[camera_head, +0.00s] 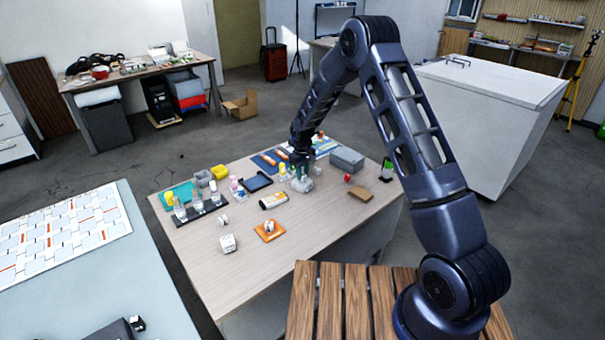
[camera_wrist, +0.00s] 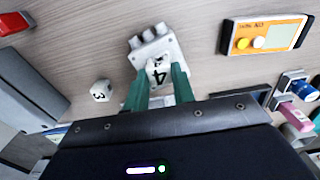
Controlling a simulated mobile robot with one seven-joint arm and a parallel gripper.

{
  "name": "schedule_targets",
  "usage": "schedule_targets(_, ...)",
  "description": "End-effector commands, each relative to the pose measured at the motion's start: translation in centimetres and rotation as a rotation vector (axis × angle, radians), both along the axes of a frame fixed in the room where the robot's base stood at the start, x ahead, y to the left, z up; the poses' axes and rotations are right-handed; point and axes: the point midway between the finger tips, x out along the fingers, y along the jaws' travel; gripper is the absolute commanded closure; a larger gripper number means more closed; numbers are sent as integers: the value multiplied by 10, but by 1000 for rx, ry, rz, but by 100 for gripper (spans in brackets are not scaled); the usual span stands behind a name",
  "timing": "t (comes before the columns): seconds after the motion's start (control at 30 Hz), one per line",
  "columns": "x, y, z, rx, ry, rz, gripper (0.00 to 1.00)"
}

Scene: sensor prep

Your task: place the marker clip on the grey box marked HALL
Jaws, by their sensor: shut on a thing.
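My gripper (camera_head: 301,170) is low over the far part of the wooden-topped table. In the wrist view its two green fingers (camera_wrist: 160,86) are shut on a small white piece marked 4 (camera_wrist: 158,72), which may be the marker clip. The piece is right by a pale grey block with several round knobs (camera_wrist: 152,42); I cannot tell whether they touch. A grey box (camera_head: 347,159) stands on the table to the right of my gripper. It also shows at the left of the wrist view (camera_wrist: 28,88). No HALL label is readable.
A white piece marked 3 (camera_wrist: 101,91) lies nearby. An orange-faced device (camera_wrist: 265,35) and a red object (camera_wrist: 14,24) are also around. A brown block (camera_head: 360,194) and a green bottle (camera_head: 387,170) stand near the right edge. The table's front right is clear.

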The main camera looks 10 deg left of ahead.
Motion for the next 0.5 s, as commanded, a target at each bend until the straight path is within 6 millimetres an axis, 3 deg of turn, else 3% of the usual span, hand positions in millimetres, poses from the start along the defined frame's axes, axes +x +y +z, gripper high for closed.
schedule_targets(0.17, 0, 0, -3, -1, 1, 0, 96)
schedule_targets(0.2, 0, 0, -3, 0, 0, 0, 73)
schedule_targets(0.3, 0, 0, -3, 0, 0, 0, 53)
schedule_targets(0.5, 0, 0, -3, 0, 0, 0, 53)
